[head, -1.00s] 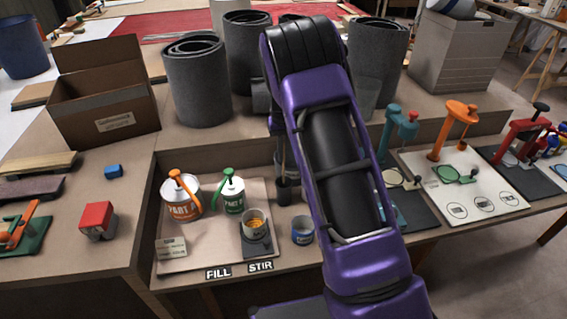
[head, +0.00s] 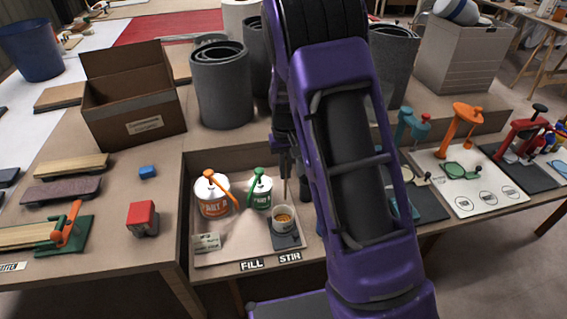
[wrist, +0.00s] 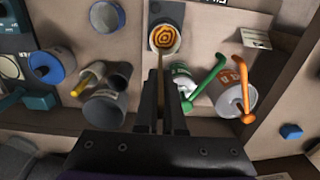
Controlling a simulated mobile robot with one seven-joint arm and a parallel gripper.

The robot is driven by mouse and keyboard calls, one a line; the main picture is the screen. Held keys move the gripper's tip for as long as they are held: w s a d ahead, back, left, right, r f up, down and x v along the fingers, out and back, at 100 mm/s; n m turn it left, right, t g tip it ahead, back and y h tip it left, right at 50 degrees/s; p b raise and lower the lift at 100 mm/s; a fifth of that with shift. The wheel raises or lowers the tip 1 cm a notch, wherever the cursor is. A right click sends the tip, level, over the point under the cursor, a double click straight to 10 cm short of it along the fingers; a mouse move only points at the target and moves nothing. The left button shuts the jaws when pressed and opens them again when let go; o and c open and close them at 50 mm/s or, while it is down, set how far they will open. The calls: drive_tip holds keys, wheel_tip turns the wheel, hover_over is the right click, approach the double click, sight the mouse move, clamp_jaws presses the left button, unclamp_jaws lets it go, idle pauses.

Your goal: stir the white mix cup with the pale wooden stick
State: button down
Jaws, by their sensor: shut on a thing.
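The white mix cup (head: 284,222) with a swirled orange fill stands on a dark plate behind the STIR label. In the wrist view it sits at top centre, where the cup's rim (wrist: 153,47) and the fill are seen from above. My gripper (head: 286,156) is shut on the pale wooden stick and points down above and just behind the cup. In the wrist view the stick (wrist: 160,66) runs from between the fingertips (wrist: 161,86) toward the cup's near rim. I cannot tell whether its tip is inside the cup or above it.
An orange-handled can (head: 214,207) marked PART A and a green-handled can (head: 258,196) stand left of the cup. The wrist view shows a dark cup (wrist: 104,108) and a blue-banded tin (wrist: 46,68) on the other side. Tray walls surround this area.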

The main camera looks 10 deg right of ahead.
drive_tip(key=shift+s+a+r, duration=0.1)
drive_tip(key=shift+s+a, duration=0.4)
drive_tip(key=shift+s, duration=0.1)
wheel_tip(320, 180, down, 12)
drive_tip(key=b, duration=0.7)
drive_tip(key=shift+r+b, duration=0.2)
drive_tip(key=shift+b, duration=0.2)
